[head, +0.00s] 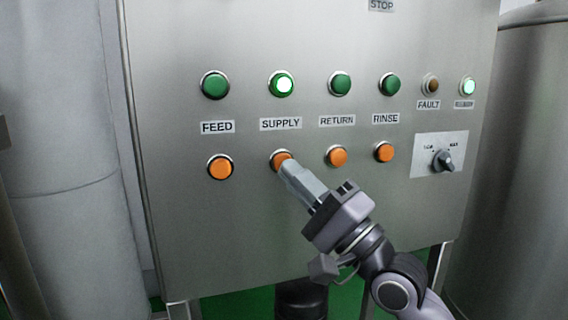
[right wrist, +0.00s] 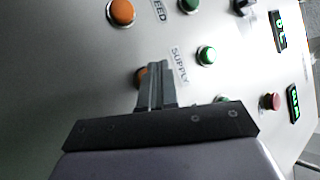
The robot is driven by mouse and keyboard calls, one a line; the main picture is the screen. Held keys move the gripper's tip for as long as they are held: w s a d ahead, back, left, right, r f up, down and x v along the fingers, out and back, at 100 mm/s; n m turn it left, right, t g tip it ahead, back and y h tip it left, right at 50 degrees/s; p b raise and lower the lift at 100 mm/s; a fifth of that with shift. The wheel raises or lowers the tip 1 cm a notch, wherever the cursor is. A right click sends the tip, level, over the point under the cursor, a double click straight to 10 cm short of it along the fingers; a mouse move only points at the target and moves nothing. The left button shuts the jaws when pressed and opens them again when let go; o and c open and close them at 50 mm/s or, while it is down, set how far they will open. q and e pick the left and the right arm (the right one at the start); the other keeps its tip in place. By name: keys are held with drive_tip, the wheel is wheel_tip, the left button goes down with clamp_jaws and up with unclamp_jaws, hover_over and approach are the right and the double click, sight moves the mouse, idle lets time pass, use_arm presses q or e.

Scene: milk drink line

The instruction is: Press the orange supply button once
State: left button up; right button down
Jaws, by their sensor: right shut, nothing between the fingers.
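The orange supply button (head: 280,158) sits on the steel panel under the SUPPLY label (head: 281,124). My right gripper (head: 287,169) is shut and empty, with its fingertips at the button's lower right edge in the head view, covering part of it. In the right wrist view the shut fingers (right wrist: 155,72) overlap the orange supply button (right wrist: 140,76), and only its left part shows. I cannot tell whether the tips touch it or whether it is pushed in. The green supply lamp (head: 282,85) above is lit brightly. My left gripper is not in view.
Other orange buttons stand close by: feed (head: 220,167) to the left, return (head: 337,157) and rinse (head: 384,152) to the right. A rotary knob (head: 443,160) is further right. Green lamps (head: 215,85) line the row above. A steel tank (head: 520,170) stands at the right.

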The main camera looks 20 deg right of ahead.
drive_tip(key=shift+w, duration=0.15)
drive_tip(key=shift+w, duration=0.25)
drive_tip(key=shift+w, duration=0.45)
idle(0.8)
drive_tip(key=shift+s, duration=0.2)
drive_tip(key=shift+s+p, duration=0.4)
drive_tip(key=shift+s, duration=0.25)
drive_tip(key=s+p, duration=0.2)
drive_tip(key=s, duration=0.3)
drive_tip(key=shift+d, duration=0.1)
idle(0.3)
